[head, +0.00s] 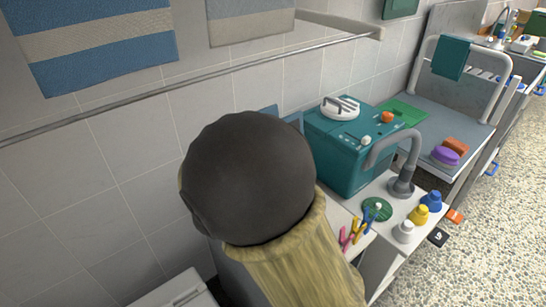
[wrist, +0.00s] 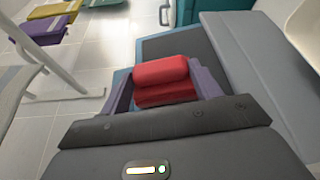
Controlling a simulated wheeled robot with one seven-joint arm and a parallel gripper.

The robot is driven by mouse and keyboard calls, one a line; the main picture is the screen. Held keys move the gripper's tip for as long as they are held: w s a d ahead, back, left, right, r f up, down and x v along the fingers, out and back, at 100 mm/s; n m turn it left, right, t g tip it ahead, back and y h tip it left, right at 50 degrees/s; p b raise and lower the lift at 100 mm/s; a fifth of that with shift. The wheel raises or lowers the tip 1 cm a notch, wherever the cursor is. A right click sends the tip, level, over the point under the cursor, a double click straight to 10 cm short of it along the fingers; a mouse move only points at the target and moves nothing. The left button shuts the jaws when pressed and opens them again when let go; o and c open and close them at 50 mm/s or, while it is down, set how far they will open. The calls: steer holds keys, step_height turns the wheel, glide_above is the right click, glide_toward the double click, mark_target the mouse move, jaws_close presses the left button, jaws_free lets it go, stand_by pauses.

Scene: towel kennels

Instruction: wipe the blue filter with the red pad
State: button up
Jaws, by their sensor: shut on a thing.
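The red pad (wrist: 162,80) sits between the two purple-grey fingers of my gripper (wrist: 164,84) in the wrist view, and the gripper is shut on it. Beyond the pad lies a flat dark panel with a blue edge (wrist: 152,42), which looks like the blue filter. The pad overlaps this panel in the view; I cannot tell whether they touch. In the head view my arm hides the gripper and pad. Only bits of blue (head: 294,119) show behind the arm there, beside the teal box.
A teal box (head: 335,160) with a round white lid (head: 341,108) stands right of my arm. A grey tap (head: 403,180), coloured pegs and several bottles, one yellow (head: 419,214), crowd the white counter. A towel rail (head: 190,84) runs along the tiled wall.

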steer(key=shift+a, duration=0.15)
steer(key=shift+s+a, duration=0.5)
steer(key=shift+a, duration=0.2)
steer(key=shift+s+a, duration=0.45)
steer(key=shift+a, duration=0.2)
steer(key=shift+s+a+b, duration=0.3)
steer(key=shift+s+a, duration=0.7)
steer(key=shift+a, duration=0.25)
steer(key=s+d+r, duration=0.1)
steer(key=s+d, duration=0.2)
steer(key=s, duration=0.2)
steer(key=shift+d, duration=0.15)
steer(key=shift+r, duration=0.1)
